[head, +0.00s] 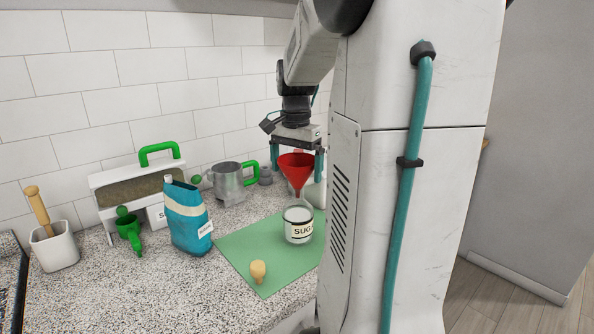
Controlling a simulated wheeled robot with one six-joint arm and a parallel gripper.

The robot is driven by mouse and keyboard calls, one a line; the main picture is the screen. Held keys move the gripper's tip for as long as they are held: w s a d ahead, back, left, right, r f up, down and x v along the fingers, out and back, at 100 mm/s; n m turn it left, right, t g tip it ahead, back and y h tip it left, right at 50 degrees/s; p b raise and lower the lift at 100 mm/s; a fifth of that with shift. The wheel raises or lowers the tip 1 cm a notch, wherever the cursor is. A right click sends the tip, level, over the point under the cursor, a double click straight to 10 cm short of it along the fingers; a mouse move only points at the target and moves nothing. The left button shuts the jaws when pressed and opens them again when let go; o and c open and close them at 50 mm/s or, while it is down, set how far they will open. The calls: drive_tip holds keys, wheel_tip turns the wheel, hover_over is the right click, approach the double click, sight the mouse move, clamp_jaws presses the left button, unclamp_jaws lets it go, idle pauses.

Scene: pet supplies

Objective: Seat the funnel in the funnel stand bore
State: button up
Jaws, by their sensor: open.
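No funnel stand with a bore is clearly recognisable; a pale object behind the jar is mostly hidden.
The jar stands on a green mat (243,250) with a cork stopper (258,271) near its front. My body hides the right side.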

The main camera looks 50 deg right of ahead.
drive_tip(key=shift+f, duration=0.3)
drive_tip(key=c, duration=1)
drive_tip(key=shift+o, duration=0.2)
drive_tip(key=shift+r, duration=0.1)
